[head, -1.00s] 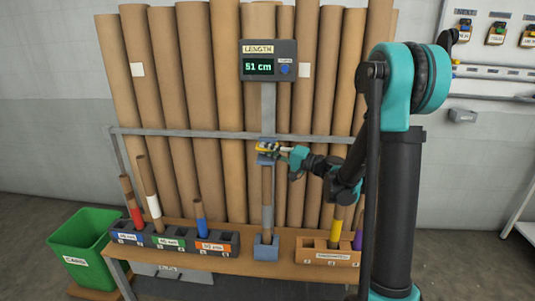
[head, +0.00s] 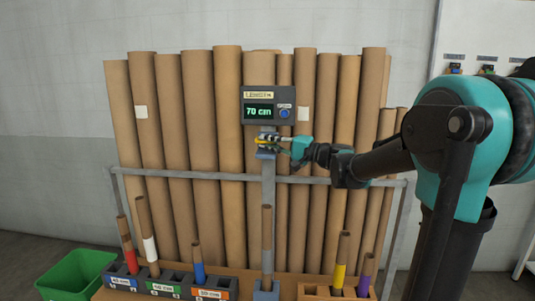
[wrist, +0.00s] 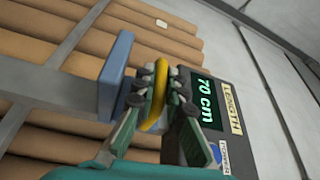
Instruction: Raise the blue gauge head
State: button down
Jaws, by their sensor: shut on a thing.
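The blue gauge head (head: 263,154) is on the grey upright post, just below the length display (head: 265,108), which reads 70 cm. It also shows in the wrist view as a blue block (wrist: 114,76). A yellow handle (wrist: 158,92) sits beside it. My gripper (head: 278,143) is shut on this yellow handle, with the fingers on both sides of it in the wrist view. A brown tube (head: 266,235) stands upright under the head in a blue foot (head: 266,291). There is a clear gap between the tube's top and the head.
Tall cardboard rolls (head: 197,110) lean behind a grey rail (head: 215,176). Labelled racks with short colour-banded tubes (head: 150,250) stand at the lower left. Another rack (head: 313,291) is at the lower right. A green bin (head: 75,275) is at the far left.

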jog(key=shift+w+r, duration=0.1)
jog(key=shift+r, duration=0.2)
jog(key=c, duration=1.9)
grip_release()
jog(key=shift+o, duration=0.2)
jog(key=shift+d+f, duration=0.1)
jog(key=shift+d, duration=0.1)
jog(key=v, duration=1.1)
jog(key=shift+s+d, duration=0.3)
jog(key=shift+s, duration=0.05)
